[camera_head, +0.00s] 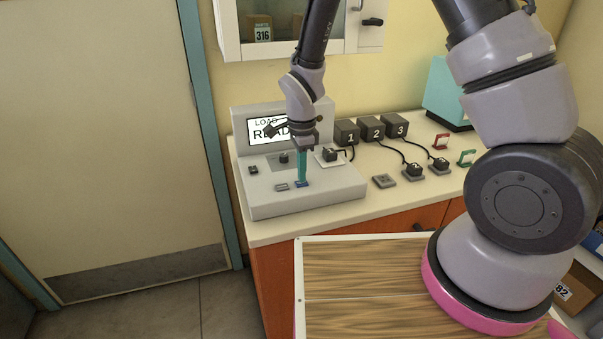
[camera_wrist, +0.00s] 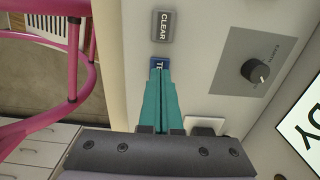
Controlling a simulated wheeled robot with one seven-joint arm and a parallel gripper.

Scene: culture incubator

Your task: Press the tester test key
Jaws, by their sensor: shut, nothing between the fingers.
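The tester (camera_head: 320,182) is a grey console on the counter, with a screen (camera_head: 262,131) partly hidden by my arm; "LOAD" and "READ" show on it. The blue test key (camera_wrist: 157,63) is on its front panel, mostly covered by my fingertips in the wrist view, with "TE" legible. The key also shows in the head view (camera_head: 302,184). My gripper (camera_wrist: 158,75) is shut and empty, its teal fingers pointing down at the key. The tips are at or just over the key; I cannot tell whether they touch it. The grey CLEAR key (camera_wrist: 163,26) is beside it.
A dark knob (camera_wrist: 255,71) is on the panel near the screen. A wall cabinet (camera_head: 229,30) hangs above. Free counter (camera_head: 330,221) lies in front.

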